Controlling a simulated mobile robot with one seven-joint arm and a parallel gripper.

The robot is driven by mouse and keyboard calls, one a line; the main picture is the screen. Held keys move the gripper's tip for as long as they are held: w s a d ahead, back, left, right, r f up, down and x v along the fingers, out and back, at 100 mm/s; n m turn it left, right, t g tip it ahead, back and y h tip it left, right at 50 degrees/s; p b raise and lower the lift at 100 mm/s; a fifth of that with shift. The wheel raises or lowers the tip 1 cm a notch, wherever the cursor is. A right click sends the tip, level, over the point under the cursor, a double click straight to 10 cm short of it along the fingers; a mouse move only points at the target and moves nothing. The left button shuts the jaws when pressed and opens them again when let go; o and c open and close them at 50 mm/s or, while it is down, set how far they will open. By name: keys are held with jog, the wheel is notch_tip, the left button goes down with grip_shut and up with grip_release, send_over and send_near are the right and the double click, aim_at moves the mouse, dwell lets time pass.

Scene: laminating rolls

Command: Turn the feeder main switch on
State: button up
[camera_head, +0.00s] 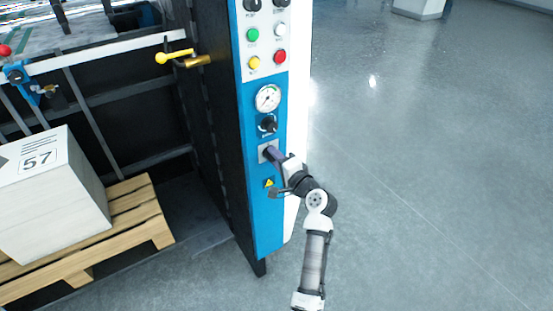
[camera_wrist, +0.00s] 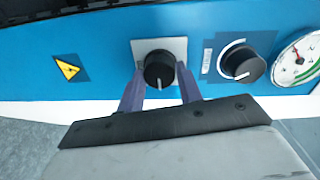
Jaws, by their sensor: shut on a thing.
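The main switch is a black rotary knob (camera_wrist: 159,69) on a light grey square plate (camera_wrist: 180,45), set in the blue panel. In the wrist view its white mark points toward the gripper's base. My gripper (camera_wrist: 160,75) has its two purple fingers on either side of this knob, shut on it. In the head view my gripper (camera_head: 269,153) reaches the panel from the right, at the plate (camera_head: 262,158) below the gauge. The knob itself is mostly hidden there by the fingers.
A second black knob (camera_wrist: 241,63) and a pressure gauge (camera_wrist: 298,58) sit beside the switch. A yellow warning label (camera_wrist: 67,68) is on its other side. Coloured buttons (camera_head: 279,57) are higher up. A pallet (camera_head: 150,205) with a box (camera_head: 60,195) stands left; the floor at right is clear.

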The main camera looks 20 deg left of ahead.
jog(key=o, duration=1)
jog(key=f+b+v, duration=0.1)
jog(key=b+v, duration=0.2)
jog(key=v, duration=1)
jog(key=shift+s+d+r+b, duration=0.25)
jog(key=shift+d+r+b, duration=0.1)
jog(key=shift+r, duration=0.1)
